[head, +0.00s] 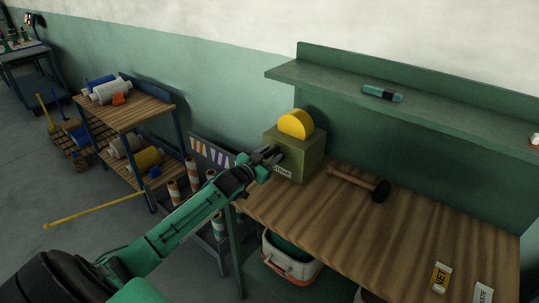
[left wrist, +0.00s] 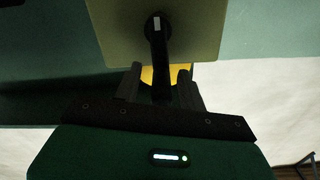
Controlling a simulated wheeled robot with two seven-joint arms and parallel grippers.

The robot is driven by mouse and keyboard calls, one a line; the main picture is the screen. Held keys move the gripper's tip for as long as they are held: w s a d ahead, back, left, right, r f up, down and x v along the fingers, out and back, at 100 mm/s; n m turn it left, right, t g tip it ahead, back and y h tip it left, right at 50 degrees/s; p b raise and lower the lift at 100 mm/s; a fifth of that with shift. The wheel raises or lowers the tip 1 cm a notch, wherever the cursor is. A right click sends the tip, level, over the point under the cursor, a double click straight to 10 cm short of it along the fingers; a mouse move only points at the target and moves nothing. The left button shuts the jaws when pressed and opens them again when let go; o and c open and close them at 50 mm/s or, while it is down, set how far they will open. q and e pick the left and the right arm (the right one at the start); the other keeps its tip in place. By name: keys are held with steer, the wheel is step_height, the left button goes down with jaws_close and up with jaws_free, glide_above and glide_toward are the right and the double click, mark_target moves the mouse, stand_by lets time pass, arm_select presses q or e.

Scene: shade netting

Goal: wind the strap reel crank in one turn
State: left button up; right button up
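The strap reel is an olive-green box (head: 309,155) with a yellow disc (head: 296,123) standing out of its top, at the back left corner of the workbench. My left gripper (head: 273,154) is at the box's left face, where the crank is mostly hidden in the head view. In the left wrist view, the black crank (left wrist: 158,50) runs from a pale-marked hub on the box (left wrist: 200,25) down between the two fingers of my left gripper (left wrist: 160,85). Yellow shows in gaps beside the crank, so the fingers look open around it. My right gripper is out of view.
A mallet (head: 362,184) lies right of the box on the wooden bench (head: 340,230). A green shelf (head: 420,105) overhangs behind, with a teal tool (head: 382,93) on it. A loaded cart (head: 150,113) and striped rolls (head: 192,170) stand left of the bench.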

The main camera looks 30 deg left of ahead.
arm_select(q)
steer(key=shift+s, duration=0.1)
steer(key=shift+s+a, duration=0.1)
steer(key=shift+s, duration=0.15)
steer(key=s+b, duration=0.2)
steer(key=s, duration=1.1)
steer(key=shift+a, duration=0.45)
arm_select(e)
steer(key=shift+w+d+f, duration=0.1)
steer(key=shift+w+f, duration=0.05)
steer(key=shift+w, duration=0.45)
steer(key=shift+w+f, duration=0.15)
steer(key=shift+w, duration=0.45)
